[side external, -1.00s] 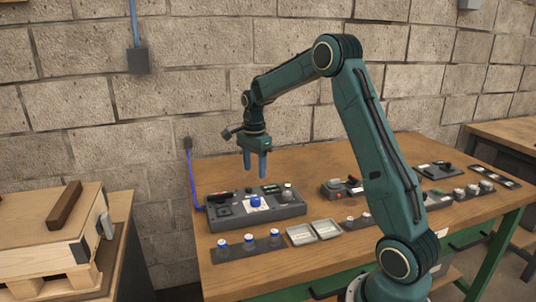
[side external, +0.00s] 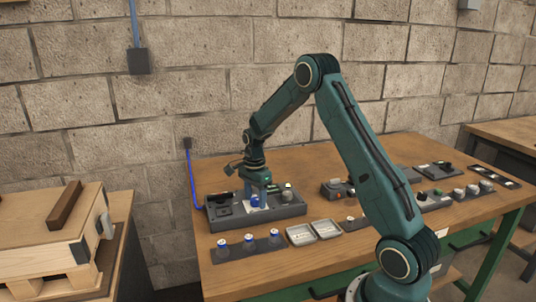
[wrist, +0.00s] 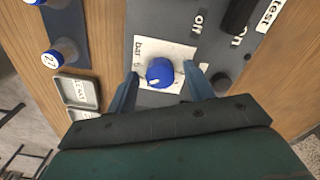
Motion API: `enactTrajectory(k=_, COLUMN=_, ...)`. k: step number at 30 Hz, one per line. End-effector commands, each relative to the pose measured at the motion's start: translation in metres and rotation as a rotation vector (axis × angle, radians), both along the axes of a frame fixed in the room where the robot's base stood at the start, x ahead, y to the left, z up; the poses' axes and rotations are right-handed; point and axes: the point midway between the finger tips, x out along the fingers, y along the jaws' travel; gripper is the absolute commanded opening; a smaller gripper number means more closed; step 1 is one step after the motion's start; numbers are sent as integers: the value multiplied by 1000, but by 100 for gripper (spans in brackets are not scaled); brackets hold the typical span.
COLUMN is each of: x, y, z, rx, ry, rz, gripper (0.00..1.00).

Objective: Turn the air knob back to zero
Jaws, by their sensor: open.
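The blue air knob (wrist: 160,73) sits on a white dial plate (wrist: 176,52) marked "bar" on the grey control panel (wrist: 170,14). In the side view the knob (side external: 255,201) shows between my fingers. My gripper (wrist: 164,84) is open, with one blue-grey finger on each side of the knob and a gap at both sides in the wrist view. A small white mark shows on the knob, but the exact setting is too small to read. In the side view my gripper (side external: 257,200) is low over the panel (side external: 282,212).
A black switch (wrist: 238,14) with "off" and "on" labels is on the panel. Blue-and-white capped pieces (side external: 249,238) stand on a dark strip in front. Two shallow grey trays (side external: 314,232) lie nearby. Other boxes are further right on the wooden table (side external: 240,272).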

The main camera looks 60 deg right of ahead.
Motion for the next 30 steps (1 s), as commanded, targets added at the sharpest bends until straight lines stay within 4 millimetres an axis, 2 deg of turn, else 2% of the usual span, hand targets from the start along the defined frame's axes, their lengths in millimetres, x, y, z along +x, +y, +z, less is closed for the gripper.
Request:
enactTrajectory(k=5, x=0, y=0, z=0, rx=0, ry=0, rz=0, gripper=52)
enactTrajectory(k=8, x=0, y=0, z=0, rx=0, ry=0, rz=0, gripper=36)
enactTrajectory(k=12, x=0, y=0, z=0, rx=0, ry=0, rz=0, gripper=9)
enactTrajectory(k=13, x=0, y=0, z=0, rx=0, ry=1, rz=0, gripper=7)
enactTrajectory(k=23, x=0, y=0, z=0, rx=0, ry=1, rz=29, gripper=8)
enactTrajectory(k=30, x=0, y=0, z=0, rx=-1, ry=1, rz=130, gripper=8)
